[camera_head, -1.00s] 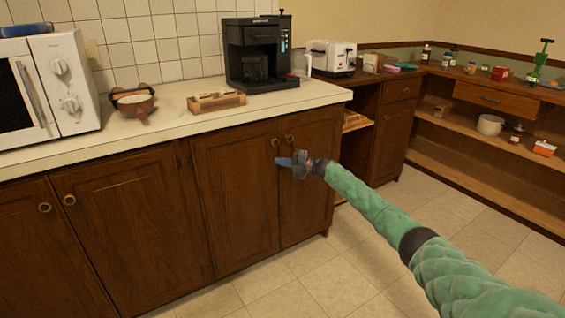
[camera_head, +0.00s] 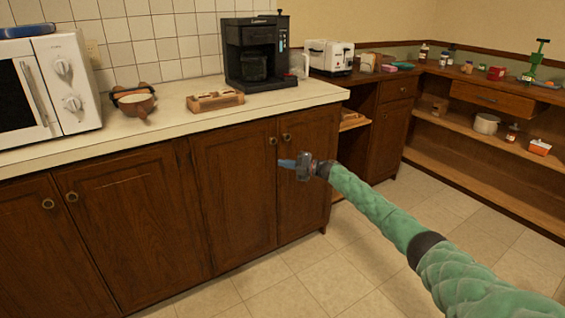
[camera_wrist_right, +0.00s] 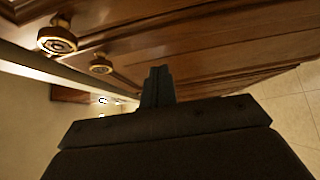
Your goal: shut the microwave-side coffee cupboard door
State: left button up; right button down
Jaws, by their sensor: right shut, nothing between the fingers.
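The cupboard under the coffee maker has two brown doors with round brass knobs. Its microwave-side door (camera_head: 232,200) looks flush with the cabinet front, and no open gap shows. Its knob (camera_head: 272,141) is at the upper right corner. The other door (camera_head: 308,200) also looks closed. My right gripper (camera_head: 284,163) is shut and empty, just below the two knobs, in front of the seam between the doors. Contact cannot be told. In the right wrist view its fingers (camera_wrist_right: 158,88) are together beside the wood, with a knob (camera_wrist_right: 57,38) at upper left. My left gripper is not in view.
The counter (camera_head: 150,130) holds a microwave (camera_head: 70,85), a bowl (camera_head: 133,100), a wooden box (camera_head: 215,101) and a coffee maker (camera_head: 255,55). Another pair of doors (camera_head: 130,220) is at left. The tiled floor (camera_head: 300,290) in front is clear.

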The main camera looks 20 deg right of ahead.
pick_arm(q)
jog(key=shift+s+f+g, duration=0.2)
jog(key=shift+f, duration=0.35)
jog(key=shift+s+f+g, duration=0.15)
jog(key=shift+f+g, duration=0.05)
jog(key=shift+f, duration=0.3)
pick_arm(e)
jog(key=v, duration=0.9)
jog(key=shift+d, duration=0.6)
jog(key=shift+w+f, duration=0.15)
jog(key=shift+w, duration=0.05)
